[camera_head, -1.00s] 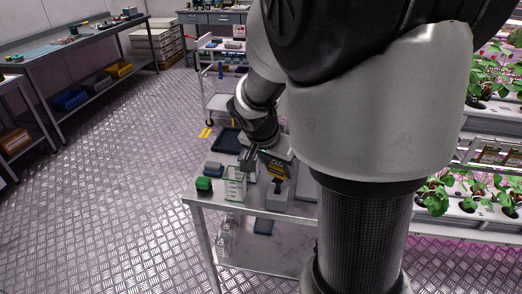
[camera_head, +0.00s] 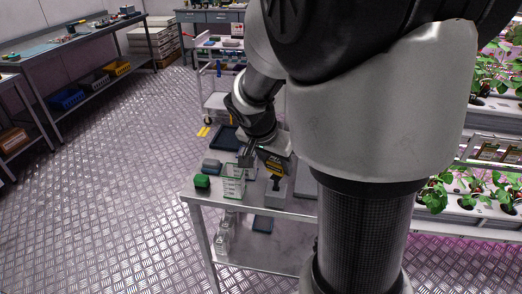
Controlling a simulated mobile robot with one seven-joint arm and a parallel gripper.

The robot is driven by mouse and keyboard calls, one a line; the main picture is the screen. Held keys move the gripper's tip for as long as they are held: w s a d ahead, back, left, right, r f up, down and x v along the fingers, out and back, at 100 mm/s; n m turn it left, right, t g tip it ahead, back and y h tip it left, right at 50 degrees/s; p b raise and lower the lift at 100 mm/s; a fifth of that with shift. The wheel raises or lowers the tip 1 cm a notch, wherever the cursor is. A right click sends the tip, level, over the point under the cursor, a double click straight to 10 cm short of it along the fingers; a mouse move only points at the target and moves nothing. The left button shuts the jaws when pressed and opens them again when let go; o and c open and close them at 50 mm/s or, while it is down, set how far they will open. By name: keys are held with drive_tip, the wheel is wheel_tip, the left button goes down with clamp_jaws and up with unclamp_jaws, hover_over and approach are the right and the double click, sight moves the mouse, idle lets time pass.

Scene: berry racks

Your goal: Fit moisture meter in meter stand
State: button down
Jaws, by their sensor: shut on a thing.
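My gripper (camera_head: 247,157) is over the far part of the metal cart top, reaching down from behind my own arm. A black and yellow device, which looks like the moisture meter (camera_head: 272,160), is at the gripper's right side. Its grip point is too small and dark to make out. Just below it in the picture is a small light grey block with a dark upper part, which looks like the meter stand (camera_head: 278,191). The meter seems to be above or behind this stand; I cannot tell whether they touch.
On the cart top (camera_head: 208,198) stand a clear rack with green marks (camera_head: 233,187), a green block (camera_head: 202,181) and a blue-grey item (camera_head: 211,166). A dark tray (camera_head: 226,138) lies behind. My arm hides the cart's right part. Planted racks (camera_head: 485,190) stand at right.

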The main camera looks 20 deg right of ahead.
drive_tip(key=shift+f+b, duration=2.15)
drive_tip(key=shift+b, duration=0.4)
drive_tip(key=c, duration=0.6)
unclamp_jaws()
drive_tip(key=shift+o, duration=0.2)
drive_tip(key=shift+r+p, duration=1.8)
drive_tip(key=shift+r, duration=1.25)
